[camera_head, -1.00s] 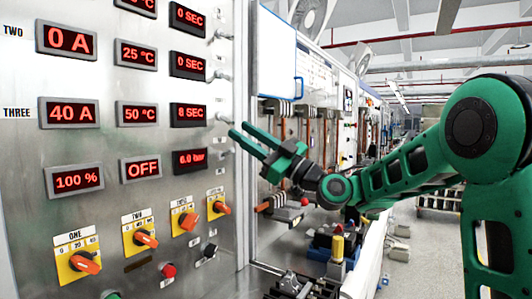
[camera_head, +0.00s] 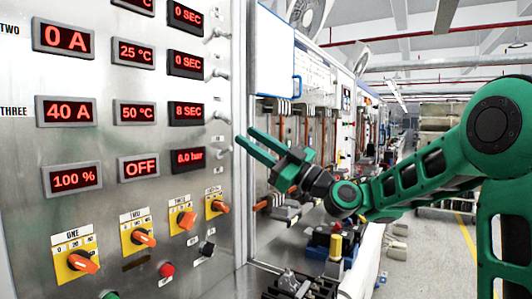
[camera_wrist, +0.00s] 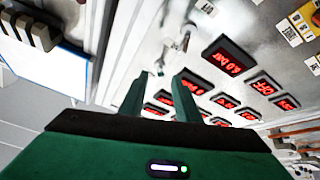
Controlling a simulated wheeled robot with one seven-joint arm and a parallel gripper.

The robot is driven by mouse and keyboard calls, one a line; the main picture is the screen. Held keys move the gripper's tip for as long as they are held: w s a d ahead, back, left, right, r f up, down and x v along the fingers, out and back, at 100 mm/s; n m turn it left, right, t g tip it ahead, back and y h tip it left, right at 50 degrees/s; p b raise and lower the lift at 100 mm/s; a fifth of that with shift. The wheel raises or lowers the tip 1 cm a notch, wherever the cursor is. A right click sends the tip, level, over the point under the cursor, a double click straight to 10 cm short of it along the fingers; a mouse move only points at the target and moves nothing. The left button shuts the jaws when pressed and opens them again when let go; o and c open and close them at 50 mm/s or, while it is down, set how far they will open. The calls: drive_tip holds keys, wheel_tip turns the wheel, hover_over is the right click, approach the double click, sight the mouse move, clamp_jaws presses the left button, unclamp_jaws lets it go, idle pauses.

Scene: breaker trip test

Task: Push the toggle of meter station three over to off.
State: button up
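The metal panel (camera_head: 110,205) on the left has a row of displays labelled THREE, reading 40 A, 50 °C and 8 SEC. A small pale toggle (camera_head: 222,117) sticks out at the right end of this row, near the panel's right edge. Which way it is thrown is too small to tell. My gripper (camera_head: 245,136) is open and empty, its two green fingers pointing left at the panel, just right of and slightly below this toggle. In the wrist view my gripper (camera_wrist: 162,76) has its fingers apart, with pale toggle levers (camera_wrist: 182,38) beyond the tips.
Similar toggles sit above (camera_head: 217,75) and below (camera_head: 225,151) it. Orange rotary knobs (camera_head: 144,238) line the lower panel. A white board (camera_head: 275,52) hangs beyond the panel edge. Benches with equipment (camera_head: 335,240) stand behind my gripper; an aisle (camera_head: 425,260) is open at right.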

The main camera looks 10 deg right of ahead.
drive_tip(key=v, duration=0.4)
drive_tip(key=shift+s+d, duration=0.1)
drive_tip(key=shift+s, duration=0.05)
idle(0.4)
drive_tip(key=shift+s, duration=0.1)
idle(0.7)
